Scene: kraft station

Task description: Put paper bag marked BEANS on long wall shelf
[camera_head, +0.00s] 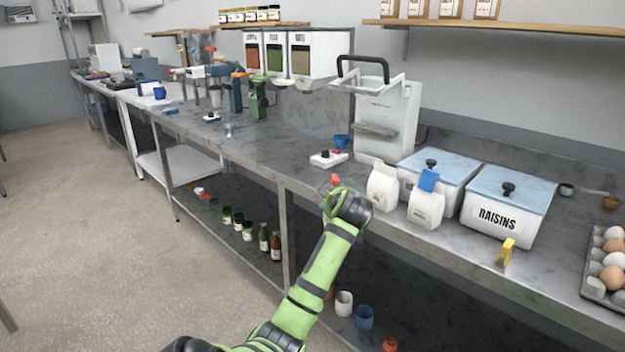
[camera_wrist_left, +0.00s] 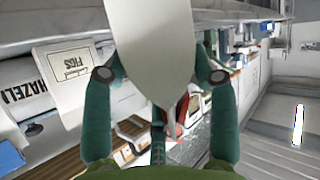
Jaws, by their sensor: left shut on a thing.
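My left gripper (camera_wrist_left: 160,76) is shut on a pale, blank-faced thing (camera_wrist_left: 154,35) that stands up between its two fingers in the left wrist view. No BEANS marking is readable on it. I cannot tell whether the nearer bag is the held thing. A long wooden wall shelf (camera_head: 520,27) runs at the upper right. My right gripper is out of view.
A RAISINS bin (camera_head: 500,215), egg tray (camera_head: 598,292) and white machine (camera_head: 388,120) stand on the counter (camera_head: 310,195). Cups and bottles are below.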

